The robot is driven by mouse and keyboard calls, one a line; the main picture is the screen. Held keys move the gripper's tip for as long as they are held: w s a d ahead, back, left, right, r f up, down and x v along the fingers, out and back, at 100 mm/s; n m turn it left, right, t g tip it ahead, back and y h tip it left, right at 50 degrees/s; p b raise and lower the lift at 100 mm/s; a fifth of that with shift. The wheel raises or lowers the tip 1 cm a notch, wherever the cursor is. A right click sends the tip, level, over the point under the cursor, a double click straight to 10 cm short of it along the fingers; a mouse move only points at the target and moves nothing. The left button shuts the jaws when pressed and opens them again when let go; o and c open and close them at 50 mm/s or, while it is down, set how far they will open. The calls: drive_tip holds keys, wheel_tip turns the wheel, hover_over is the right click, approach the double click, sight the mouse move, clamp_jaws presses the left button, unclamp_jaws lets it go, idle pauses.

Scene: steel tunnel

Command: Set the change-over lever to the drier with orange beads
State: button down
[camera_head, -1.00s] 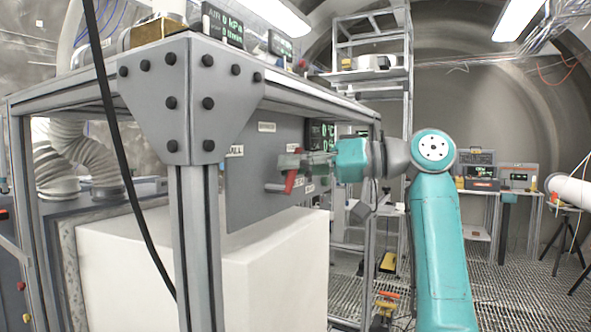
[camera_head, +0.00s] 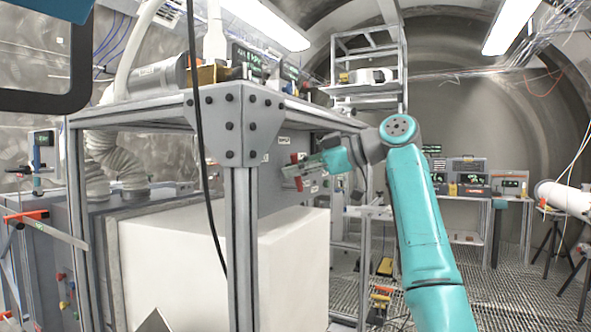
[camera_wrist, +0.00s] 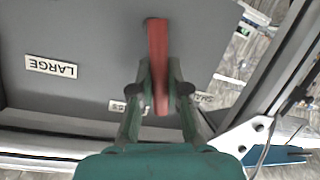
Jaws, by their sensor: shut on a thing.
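The red change-over lever (camera_wrist: 158,55) sits on a grey panel (camera_wrist: 95,30) and runs down between my fingers in the wrist view. My gripper (camera_wrist: 160,88) is shut on its lower part. In the head view, my gripper (camera_head: 300,172) is at the panel inside the frame and hides much of the lever, with red bits showing around the fingers. A label (camera_wrist: 51,67) reading LARGE is left of the lever in the wrist view. I cannot make out any drier with orange beads.
A metal frame post (camera_head: 242,240) stands left of my arm, with a large white block (camera_head: 170,265) behind it. A black cable (camera_head: 200,130) hangs in front. Benches with instruments (camera_head: 468,175) stand at the back right. The grated floor there is partly open.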

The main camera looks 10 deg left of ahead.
drive_tip(key=shift+s+a+f+n+t+h, duration=0.25)
drive_tip(key=shift+s+n+t, duration=0.25)
drive_tip(key=shift+n, duration=0.5)
drive_tip(key=shift+s+a+f+n+t+h, duration=0.1)
drive_tip(key=shift+s+f+n+t, duration=0.1)
drive_tip(key=shift+n, duration=0.2)
drive_tip(key=shift+s+d+f+n+t+h, duration=0.1)
drive_tip(key=shift+n+t, duration=0.1)
drive_tip(key=shift+n, duration=0.2)
drive_tip(key=shift+s+a+f+n+t+h, duration=0.1)
drive_tip(key=shift+f+n+t, duration=0.1)
drive_tip(key=shift+n, duration=0.2)
drive_tip(key=c, duration=1.1)
unclamp_jaws()
drive_tip(key=shift+c, duration=0.2)
drive_tip(key=v, duration=1.2)
